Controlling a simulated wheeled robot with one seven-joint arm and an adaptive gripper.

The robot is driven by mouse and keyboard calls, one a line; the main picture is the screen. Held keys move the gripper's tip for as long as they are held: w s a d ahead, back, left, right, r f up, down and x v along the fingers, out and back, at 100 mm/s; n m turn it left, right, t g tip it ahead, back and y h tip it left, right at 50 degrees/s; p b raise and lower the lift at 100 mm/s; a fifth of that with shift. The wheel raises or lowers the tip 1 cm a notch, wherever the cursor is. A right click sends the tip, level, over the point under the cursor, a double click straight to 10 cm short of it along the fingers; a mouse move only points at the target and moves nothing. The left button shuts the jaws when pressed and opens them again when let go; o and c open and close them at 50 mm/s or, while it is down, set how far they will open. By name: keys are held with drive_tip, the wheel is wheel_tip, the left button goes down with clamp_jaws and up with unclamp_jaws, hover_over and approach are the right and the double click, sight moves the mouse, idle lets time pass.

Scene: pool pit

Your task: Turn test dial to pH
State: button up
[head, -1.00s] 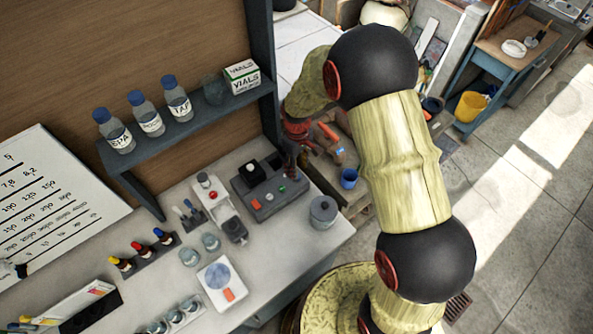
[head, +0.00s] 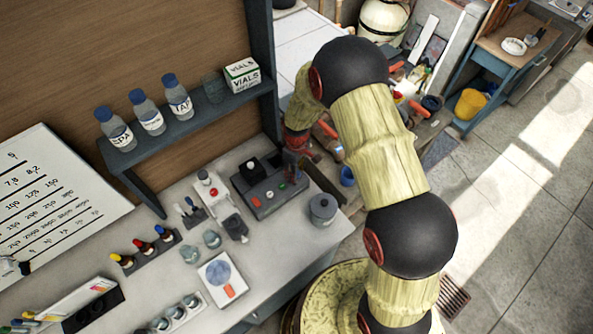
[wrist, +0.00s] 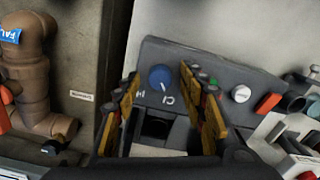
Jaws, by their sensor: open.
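The test meter is a dark grey box (head: 262,203) on the bench in the head view. In the wrist view its grey panel (wrist: 228,84) carries a round blue dial (wrist: 160,77). Marks resembling "CI" and "H" sit beside the dial; its exact setting is too small to tell. My gripper (wrist: 160,73) is open, its two yellow-and-black fingers on either side of the dial in this view. I cannot tell whether they touch it. In the head view my gripper (head: 292,172) is over the meter's far right end, and the dial is not clearly visible there.
A lidded grey pot (head: 322,209) stands right of the meter, and a white device with a red button (head: 213,192) left of it. A shelf (head: 190,126) with bottles is behind. In the wrist view brown pipework (wrist: 30,75) is at the left.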

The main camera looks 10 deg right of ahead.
clamp_jaws()
idle(0.5)
